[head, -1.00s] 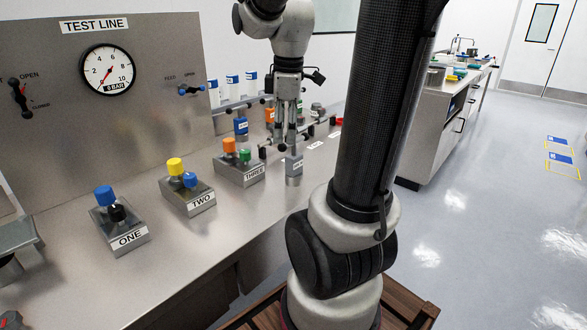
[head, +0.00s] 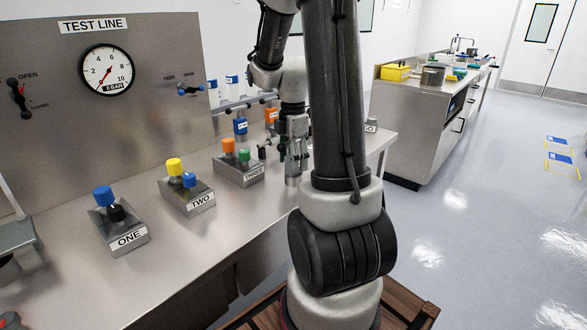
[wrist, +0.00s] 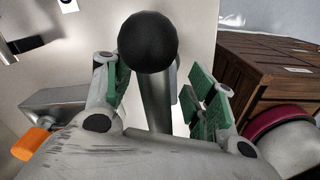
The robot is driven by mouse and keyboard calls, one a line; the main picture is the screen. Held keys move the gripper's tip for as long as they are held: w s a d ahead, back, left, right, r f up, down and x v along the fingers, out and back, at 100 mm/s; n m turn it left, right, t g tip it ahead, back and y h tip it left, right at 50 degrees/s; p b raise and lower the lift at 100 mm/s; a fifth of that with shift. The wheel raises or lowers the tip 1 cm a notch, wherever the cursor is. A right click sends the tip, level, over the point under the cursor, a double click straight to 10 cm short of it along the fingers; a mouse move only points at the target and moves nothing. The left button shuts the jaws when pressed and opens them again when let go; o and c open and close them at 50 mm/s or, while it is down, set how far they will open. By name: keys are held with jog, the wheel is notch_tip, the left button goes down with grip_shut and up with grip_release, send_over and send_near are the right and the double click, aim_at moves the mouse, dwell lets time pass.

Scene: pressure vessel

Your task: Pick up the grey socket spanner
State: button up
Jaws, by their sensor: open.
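The grey socket spanner (head: 293,181) stands upright near the front edge of the bench in the head view. Only its low grey end shows there, below my gripper (head: 293,158). In the wrist view a black ball end sits close to the camera, above the grey shaft of the spanner (wrist: 156,105). My gripper (wrist: 164,95) is open, with a green-padded finger on each side of the shaft. I see gaps beside the shaft, but whether a pad touches it I cannot tell. My arm hides part of the bench behind.
Blocks marked ONE (head: 127,236), TWO (head: 200,203) and THREE (head: 250,174) with coloured knobs stand left of my gripper. A blue-topped item (head: 240,126) stands behind. The steel panel with the gauge (head: 106,69) rises at the back left.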

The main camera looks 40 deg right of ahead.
grip_shut()
dwell(0.3)
